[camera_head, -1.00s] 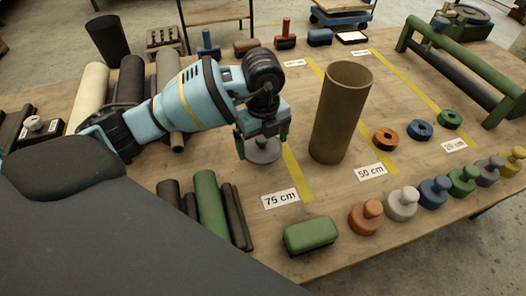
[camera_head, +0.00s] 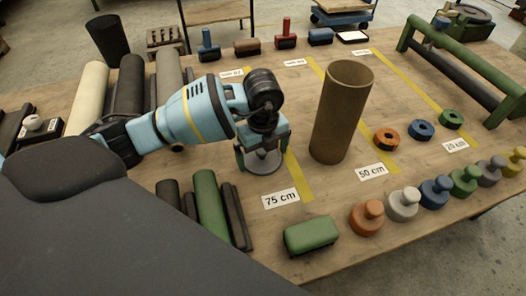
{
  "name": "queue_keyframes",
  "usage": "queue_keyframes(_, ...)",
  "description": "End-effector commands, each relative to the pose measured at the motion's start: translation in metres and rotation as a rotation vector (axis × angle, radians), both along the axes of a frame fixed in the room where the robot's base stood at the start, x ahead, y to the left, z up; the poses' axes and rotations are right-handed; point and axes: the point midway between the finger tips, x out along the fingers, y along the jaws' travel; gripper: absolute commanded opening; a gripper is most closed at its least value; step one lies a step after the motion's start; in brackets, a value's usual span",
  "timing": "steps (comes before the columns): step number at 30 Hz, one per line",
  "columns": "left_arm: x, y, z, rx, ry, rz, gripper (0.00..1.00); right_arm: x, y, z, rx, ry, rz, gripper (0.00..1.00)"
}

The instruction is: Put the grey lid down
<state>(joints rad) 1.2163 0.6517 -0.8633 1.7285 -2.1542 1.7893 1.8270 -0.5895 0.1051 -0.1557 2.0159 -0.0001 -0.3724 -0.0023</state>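The grey lid (camera_head: 264,165) is a round disc between the fingertips of my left gripper (camera_head: 263,156), just left of the yellow strip by the 75 cm label (camera_head: 281,198). My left gripper points down, with one finger at each side of the lid, and seems shut on it. The lid is at or very close to the table top (camera_head: 330,190); I cannot tell whether it touches. The fingers and palm hide part of it. My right gripper is not in view.
A tall brown tube (camera_head: 340,115) stands right of the gripper. Several coloured knobbed lids line the front edge, starting with an orange one (camera_head: 367,217). A green block (camera_head: 311,236) and dark and green rolls (camera_head: 211,205) lie nearer.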

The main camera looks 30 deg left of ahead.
Motion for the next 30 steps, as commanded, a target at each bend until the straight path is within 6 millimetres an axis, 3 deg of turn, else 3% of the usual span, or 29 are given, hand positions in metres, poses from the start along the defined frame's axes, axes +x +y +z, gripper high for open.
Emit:
queue_keyframes(5,0.001,0.0,0.016,0.0,-0.004,0.001,1.0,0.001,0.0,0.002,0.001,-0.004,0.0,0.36)
queue_keyframes(15,0.001,0.0,0.082,-0.001,-0.005,-0.001,1.0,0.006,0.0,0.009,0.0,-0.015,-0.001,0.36)
queue_keyframes(21,0.001,0.0,0.111,-0.001,-0.003,0.001,1.0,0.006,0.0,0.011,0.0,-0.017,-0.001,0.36)
queue_keyframes(30,0.0,0.0,0.123,-0.001,0.001,0.0,1.0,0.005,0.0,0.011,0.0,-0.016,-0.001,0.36)
